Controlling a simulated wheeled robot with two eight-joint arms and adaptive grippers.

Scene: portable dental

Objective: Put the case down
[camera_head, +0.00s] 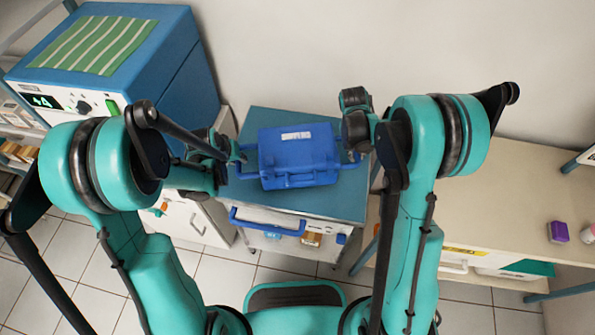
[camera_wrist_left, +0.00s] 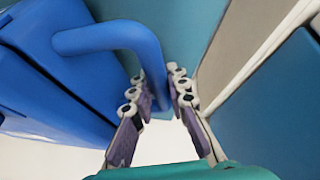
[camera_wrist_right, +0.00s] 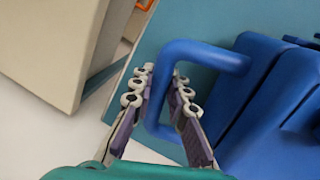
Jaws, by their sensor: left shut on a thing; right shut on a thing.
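The blue case (camera_head: 298,155) with a white label is over the teal top of a small cart (camera_head: 265,122), upright and level. I cannot tell whether its base touches the top. My left gripper (camera_head: 240,158) is at the case's left side, shut on its side handle; the left wrist view shows the blue handle (camera_wrist_left: 120,38) running down between the fingers (camera_wrist_left: 158,100). My right gripper (camera_head: 352,160) is at the right side, shut on the other handle (camera_wrist_right: 200,52), which passes between its fingers (camera_wrist_right: 160,95) in the right wrist view. The case's underside is hidden.
A blue machine (camera_head: 150,60) with a green striped cloth stands at the left. A beige counter (camera_head: 520,190) with a purple box (camera_head: 558,232) is at the right. The cart's front has a blue rail (camera_head: 270,222). Bare teal surface shows behind and in front of the case.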

